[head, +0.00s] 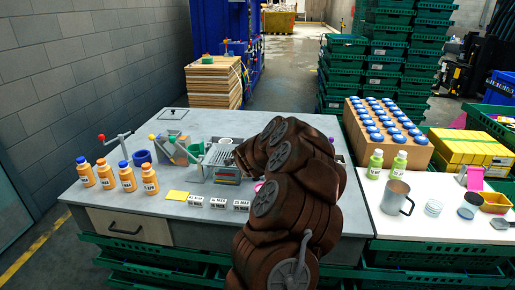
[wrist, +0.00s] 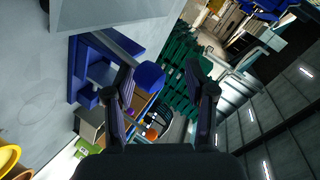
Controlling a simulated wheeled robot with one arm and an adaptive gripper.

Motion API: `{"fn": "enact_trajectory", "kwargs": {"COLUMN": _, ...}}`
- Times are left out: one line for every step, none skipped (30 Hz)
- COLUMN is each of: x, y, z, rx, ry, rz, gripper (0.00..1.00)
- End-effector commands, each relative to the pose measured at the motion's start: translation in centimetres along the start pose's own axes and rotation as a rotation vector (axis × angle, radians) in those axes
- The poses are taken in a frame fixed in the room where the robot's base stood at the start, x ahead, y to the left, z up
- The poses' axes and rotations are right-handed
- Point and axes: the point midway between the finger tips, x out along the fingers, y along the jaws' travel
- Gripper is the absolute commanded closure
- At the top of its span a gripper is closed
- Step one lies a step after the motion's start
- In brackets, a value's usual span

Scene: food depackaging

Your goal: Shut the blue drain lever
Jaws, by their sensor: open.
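The blue drain lever shows in the wrist view, with a blue knob (wrist: 149,76) at the end of a grey rod that comes from a blue bracket at the upper left. My gripper (wrist: 162,78) is open, its fingers spread to either side of the knob in that view. The knob appears nearer the left finger; whether it touches I cannot tell. In the head view my brown arm reaches over the grey workbench (head: 105,200) and hides my gripper and the lever.
A lever with a red ball (head: 101,137) and a blue cup (head: 141,157) stand at the bench's left. Several orange bottles (head: 106,175) line its left front. A metal jug (head: 395,198) stands on the right table. Green crates (head: 390,60) stack behind.

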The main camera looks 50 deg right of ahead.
Motion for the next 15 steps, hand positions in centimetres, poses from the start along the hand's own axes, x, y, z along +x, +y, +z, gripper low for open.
{"fn": "enact_trajectory", "kwargs": {"x": -0.7, "y": -0.1, "z": -0.1, "rx": 0.001, "ry": -0.001, "rz": -0.002, "gripper": 0.47}}
{"fn": "enact_trajectory", "kwargs": {"x": -1.1, "y": -0.1, "z": -0.2, "rx": 0.002, "ry": 0.000, "rz": -0.002, "gripper": 0.47}}
{"fn": "enact_trajectory", "kwargs": {"x": -1.5, "y": -0.1, "z": -0.3, "rx": 0.004, "ry": 0.001, "rz": -0.002, "gripper": 0.47}}
{"fn": "enact_trajectory", "kwargs": {"x": -1.9, "y": -0.2, "z": -0.5, "rx": 0.005, "ry": 0.001, "rz": -0.003, "gripper": 0.47}}
{"fn": "enact_trajectory", "kwargs": {"x": -2.2, "y": -0.2, "z": -0.5, "rx": 0.006, "ry": 0.001, "rz": -0.003, "gripper": 0.47}}
{"fn": "enact_trajectory", "kwargs": {"x": -2.7, "y": -0.2, "z": -0.6, "rx": 0.006, "ry": 0.001, "rz": -0.002, "gripper": 0.47}}
{"fn": "enact_trajectory", "kwargs": {"x": -3.1, "y": -0.1, "z": -0.6, "rx": 0.006, "ry": 0.000, "rz": -0.001, "gripper": 0.47}}
{"fn": "enact_trajectory", "kwargs": {"x": -3.4, "y": -0.1, "z": -0.7, "rx": 0.006, "ry": 0.001, "rz": -0.001, "gripper": 0.47}}
{"fn": "enact_trajectory", "kwargs": {"x": -3.9, "y": 0.0, "z": -0.8, "rx": 0.006, "ry": 0.002, "rz": 0.000, "gripper": 0.47}}
{"fn": "enact_trajectory", "kwargs": {"x": -4.3, "y": -0.1, "z": -0.8, "rx": 0.006, "ry": 0.003, "rz": -0.001, "gripper": 0.47}}
{"fn": "enact_trajectory", "kwargs": {"x": -4.7, "y": -0.1, "z": -0.9, "rx": 0.006, "ry": 0.004, "rz": -0.001, "gripper": 0.47}}
{"fn": "enact_trajectory", "kwargs": {"x": -5.2, "y": -0.1, "z": -1.0, "rx": 0.007, "ry": 0.006, "rz": -0.002, "gripper": 0.47}}
{"fn": "enact_trajectory", "kwargs": {"x": -5.5, "y": -0.1, "z": -1.1, "rx": 0.007, "ry": 0.006, "rz": -0.001, "gripper": 0.47}}
{"fn": "enact_trajectory", "kwargs": {"x": -5.9, "y": -0.1, "z": -1.1, "rx": 0.007, "ry": 0.006, "rz": -0.001, "gripper": 0.47}}
{"fn": "enact_trajectory", "kwargs": {"x": -6.3, "y": 0.0, "z": -1.0, "rx": 0.007, "ry": 0.005, "rz": 0.001, "gripper": 0.47}}
